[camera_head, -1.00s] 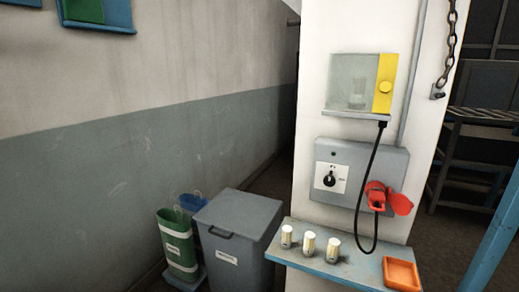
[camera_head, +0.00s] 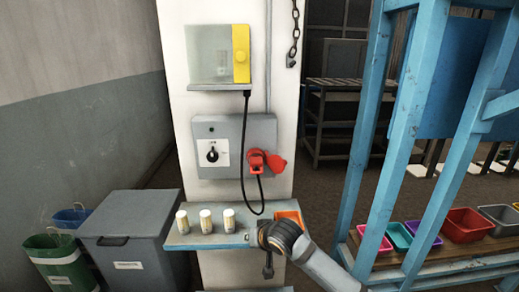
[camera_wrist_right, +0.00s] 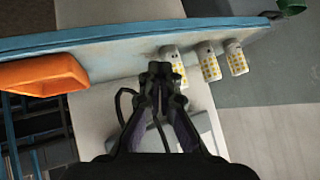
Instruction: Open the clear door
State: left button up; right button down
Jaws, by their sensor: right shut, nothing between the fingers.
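The clear door (camera_head: 210,55) is the see-through front of a small box high on the white pillar, with a yellow strip and knob (camera_head: 241,58) at its right side. It looks shut. My right gripper (camera_head: 251,238) is far below it, by the shelf between the white cans and the orange tray, apart from the door. In the right wrist view my right gripper (camera_wrist_right: 160,74) is shut and empty. My left gripper is not in view.
A blue-grey shelf (camera_head: 180,240) bears white cans (camera_head: 206,221) and an orange tray (camera_head: 289,216). Above it are a grey switch box (camera_head: 235,130), a red plug (camera_head: 257,162) and a hanging black cable (camera_head: 244,185). A blue frame (camera_head: 408,120) stands right; a grey bin (camera_head: 135,235) stands left.

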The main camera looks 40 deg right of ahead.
jog(key=w+d+r+m+t, duration=0.2)
jog(key=r+m+t, duration=0.1)
jog(key=r, duration=1.2)
jog(key=w+d+r+m+t, duration=0.2)
jog(key=w+d+r+m, duration=0.1)
jog(key=r, duration=1.1)
jog(key=m+t, duration=0.4)
jog(key=m, duration=0.3)
send_near(248, 55)
jog(key=s+d, duration=0.3)
jog(key=w+r+p, duration=0.2)
jog(key=w+p, duration=0.9)
jog(key=p, duration=0.2)
jog(key=a, duration=0.1)
jog(key=s+a+f, duration=0.1)
jog(key=a, duration=0.1)
jog(key=shift+s+f+h, duration=0.3)
jog(key=shift+s, duration=0.05)
jog(key=shift+w+f, duration=0.1)
jog(key=shift+w, duration=0.05)
